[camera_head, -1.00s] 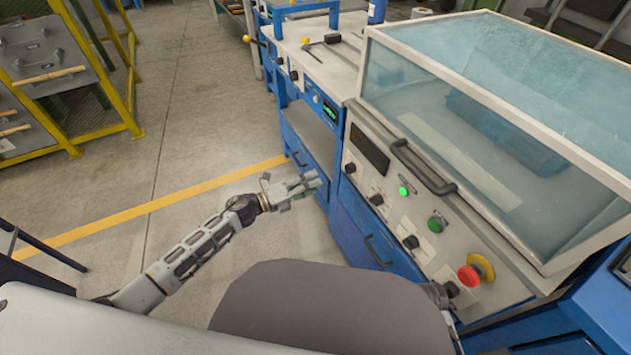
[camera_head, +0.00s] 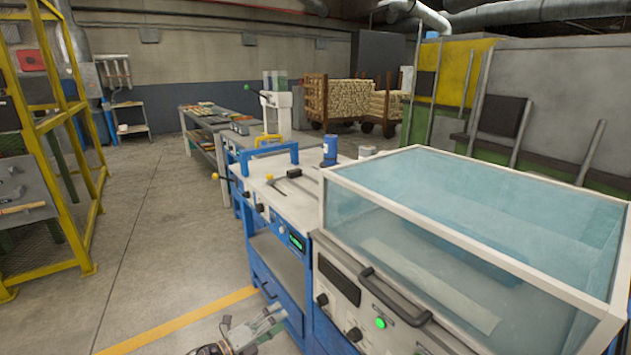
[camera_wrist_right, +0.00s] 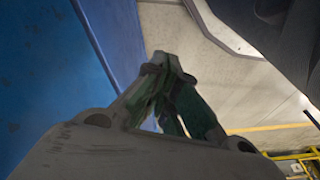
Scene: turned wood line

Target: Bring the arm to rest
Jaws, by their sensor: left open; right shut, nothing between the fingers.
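My left gripper (camera_head: 272,322) shows at the bottom of the head view, in front of the blue bench fronts. It is open, with nothing seen between its fingers. In the right wrist view my right gripper (camera_wrist_right: 166,62) has its fingers together and holds nothing. It is beside a blue panel (camera_wrist_right: 60,70), with the grey floor beyond. My right gripper is not seen in the head view.
A machine with a clear cover (camera_head: 480,230) fills the right, with a dark handle (camera_head: 395,300) on its front. A blue bench (camera_head: 275,250) adjoins it. A yellow rack (camera_head: 80,215) stands left. The floor (camera_head: 150,240) between is clear.

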